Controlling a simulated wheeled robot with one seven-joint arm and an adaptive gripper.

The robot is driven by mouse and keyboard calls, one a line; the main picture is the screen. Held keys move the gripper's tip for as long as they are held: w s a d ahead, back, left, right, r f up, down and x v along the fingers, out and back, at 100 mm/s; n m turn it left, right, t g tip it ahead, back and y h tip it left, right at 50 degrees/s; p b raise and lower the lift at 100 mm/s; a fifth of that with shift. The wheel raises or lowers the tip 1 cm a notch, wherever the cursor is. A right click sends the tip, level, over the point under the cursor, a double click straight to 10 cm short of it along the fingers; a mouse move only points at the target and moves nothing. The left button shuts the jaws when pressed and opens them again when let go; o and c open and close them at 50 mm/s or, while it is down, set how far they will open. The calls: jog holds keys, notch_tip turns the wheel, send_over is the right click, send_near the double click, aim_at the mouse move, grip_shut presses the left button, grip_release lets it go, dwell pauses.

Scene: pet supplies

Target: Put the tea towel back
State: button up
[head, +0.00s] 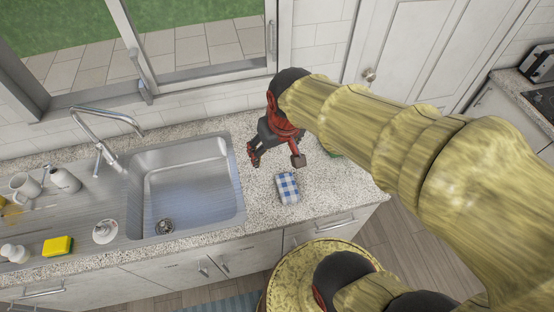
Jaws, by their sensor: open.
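The tea towel (287,187) is a small folded blue-and-white checked cloth. It lies on the speckled counter (262,208) to the right of the sink, near the front edge. My gripper (275,160), red and black, is open over the counter just behind the towel. Its fingers are spread, and nothing shows between them. The gripper appears apart from the towel; its exact height above the counter is hard to tell.
A steel sink (190,190) with a tap (105,140) is left of the towel. A yellow sponge (58,246), mugs and bottles stand farther left. A green item (335,155) is mostly hidden by my arm. Cabinets with handles line the counter front.

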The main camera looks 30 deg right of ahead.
jog(key=s+a+r+n+t, duration=0.1)
jog(key=s+a+r+t, duration=0.1)
jog(key=s+r, duration=0.5)
jog(key=shift+s+a+r, duration=0.15)
jog(key=shift+s+a, duration=0.1)
jog(key=shift+a, duration=0.55)
